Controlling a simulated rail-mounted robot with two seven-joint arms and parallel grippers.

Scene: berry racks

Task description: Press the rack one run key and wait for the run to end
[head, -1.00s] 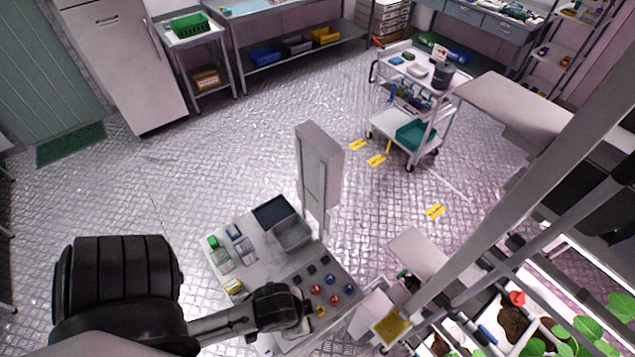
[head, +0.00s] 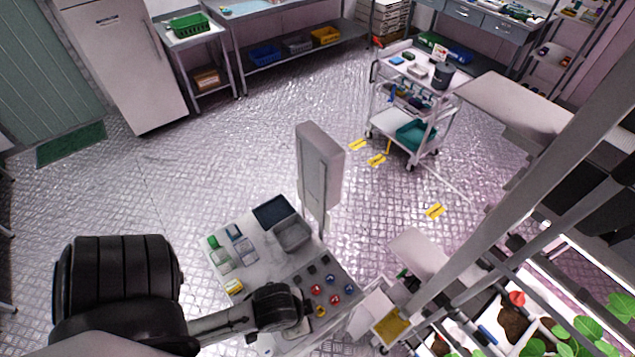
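A panel with several round keys (head: 317,289) lies on the right part of the small worktop at the bottom centre. Red, blue, dark and yellow keys show on it. I cannot read any label, so I cannot tell which is the rack one run key. My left arm comes in from the lower left, and its black wrist (head: 275,305) is over the worktop just left of the keys. The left gripper's fingers are hidden under the wrist, and I cannot tell whether they touch a key. My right gripper is not in view.
The worktop (head: 262,262) also carries a grey bin (head: 292,234), a dark tray (head: 271,213) and small boxes. A tall grey post (head: 318,170) stands behind it. Plant racks (head: 540,320) are at the lower right. A white cart (head: 415,95) stands farther back. The middle floor is clear.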

